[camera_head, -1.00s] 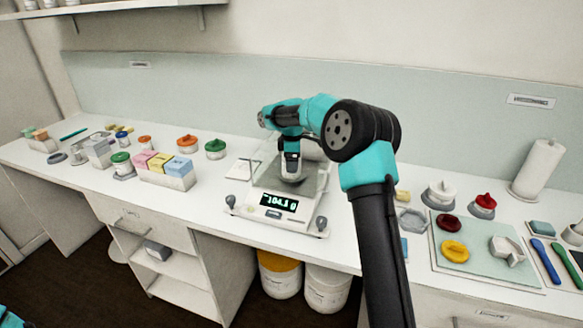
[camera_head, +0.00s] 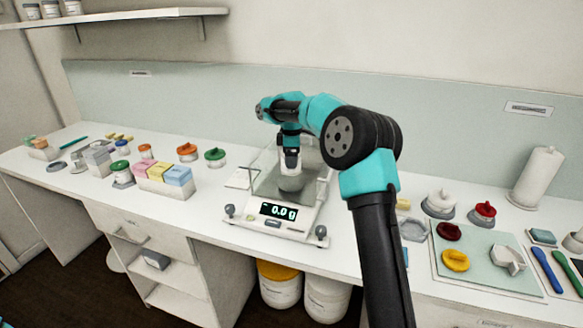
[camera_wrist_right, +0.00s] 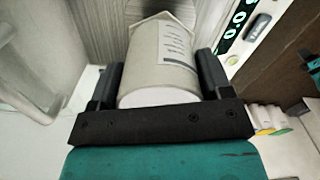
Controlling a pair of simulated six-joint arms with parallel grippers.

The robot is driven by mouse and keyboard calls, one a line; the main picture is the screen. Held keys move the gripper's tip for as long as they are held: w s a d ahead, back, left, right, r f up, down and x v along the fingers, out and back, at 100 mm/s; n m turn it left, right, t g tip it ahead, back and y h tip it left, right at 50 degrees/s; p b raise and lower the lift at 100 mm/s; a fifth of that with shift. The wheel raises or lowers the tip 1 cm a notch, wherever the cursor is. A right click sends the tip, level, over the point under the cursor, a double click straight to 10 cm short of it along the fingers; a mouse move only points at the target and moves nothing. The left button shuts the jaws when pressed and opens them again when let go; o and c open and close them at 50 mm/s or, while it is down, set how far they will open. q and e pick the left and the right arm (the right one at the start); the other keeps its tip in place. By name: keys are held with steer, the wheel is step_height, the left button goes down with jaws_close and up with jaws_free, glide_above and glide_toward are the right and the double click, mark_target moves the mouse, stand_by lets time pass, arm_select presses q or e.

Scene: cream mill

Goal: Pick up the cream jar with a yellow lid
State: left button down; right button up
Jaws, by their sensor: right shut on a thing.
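My right gripper (camera_head: 291,163) is shut on a white jar (camera_head: 291,182), just above the pan of the balance (camera_head: 268,224). In the right wrist view the jar (camera_wrist_right: 162,72) sits between both fingers, with a printed label on its side and a plain pale end towards me. No yellow lid shows on the held jar. A loose yellow lid-like piece (camera_head: 456,260) lies on the pale green mat (camera_head: 485,283) at the right. The balance display reads 0.0 g.
Jars with orange (camera_head: 187,151) and green (camera_head: 214,157) lids and a row of coloured boxes (camera_head: 164,177) stand left of the balance. Glass-like walls surround the pan. A dark red piece (camera_head: 449,231) and spatulas (camera_head: 547,270) lie at right.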

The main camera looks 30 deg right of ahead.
step_height(320, 180, up, 5)
steer(key=shift+f, duration=0.15)
steer(key=shift+s, duration=0.1)
stand_by(0.6)
